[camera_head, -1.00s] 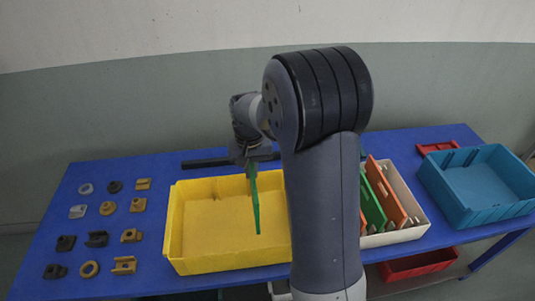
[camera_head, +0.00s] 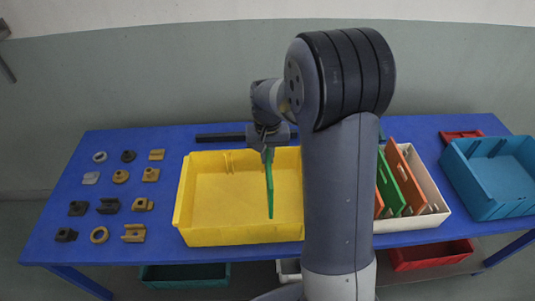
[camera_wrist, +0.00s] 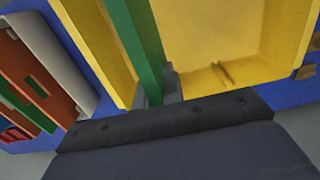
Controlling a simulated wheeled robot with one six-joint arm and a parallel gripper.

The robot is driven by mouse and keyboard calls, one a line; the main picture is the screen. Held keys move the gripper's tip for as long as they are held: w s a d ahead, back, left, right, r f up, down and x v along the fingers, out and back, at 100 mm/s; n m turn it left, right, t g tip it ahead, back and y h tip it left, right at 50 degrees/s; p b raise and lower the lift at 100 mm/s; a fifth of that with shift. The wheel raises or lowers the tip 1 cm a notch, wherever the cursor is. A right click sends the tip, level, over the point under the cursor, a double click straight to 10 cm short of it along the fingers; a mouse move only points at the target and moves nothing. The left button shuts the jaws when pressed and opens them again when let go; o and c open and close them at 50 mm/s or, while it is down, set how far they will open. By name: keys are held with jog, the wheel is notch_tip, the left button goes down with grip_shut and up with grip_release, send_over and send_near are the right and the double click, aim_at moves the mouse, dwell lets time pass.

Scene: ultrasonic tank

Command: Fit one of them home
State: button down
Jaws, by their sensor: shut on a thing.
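My gripper (camera_head: 268,146) is shut on a thin green board (camera_head: 270,190), which hangs upright, edge-on, over the yellow bin (camera_head: 184,218). The board also shows in the wrist view (camera_wrist: 139,45), running up from the jaws (camera_wrist: 162,88) beside the bin wall. A white rack (camera_head: 437,205) stands right of my arm with orange boards (camera_head: 405,180) and a green board (camera_head: 390,186) upright in it. My arm hides the rack's left part. In the wrist view the rack (camera_wrist: 52,45) is at the upper left, clear of the held board.
A blue bin (camera_head: 492,180) stands at the table's right, with a red tray (camera_head: 460,136) behind it. Several small black, grey and brass parts (camera_head: 120,177) lie in rows at the left. A dark bar (camera_head: 220,137) lies behind the yellow bin. More bins sit below the table.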

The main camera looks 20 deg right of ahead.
jog(key=shift+f, duration=0.1)
dwell(0.5)
notch_tip(320, 180, down, 14)
jog(key=b, duration=0.9)
jog(key=shift+r+b, duration=0.2)
jog(key=shift+b, duration=0.15)
dwell(2.0)
jog(key=c, duration=1.5)
grip_release()
jog(key=shift+o, duration=0.2)
jog(key=shift+r, duration=0.1)
notch_tip(320, 180, up, 11)
jog(key=shift+f, duration=0.2)
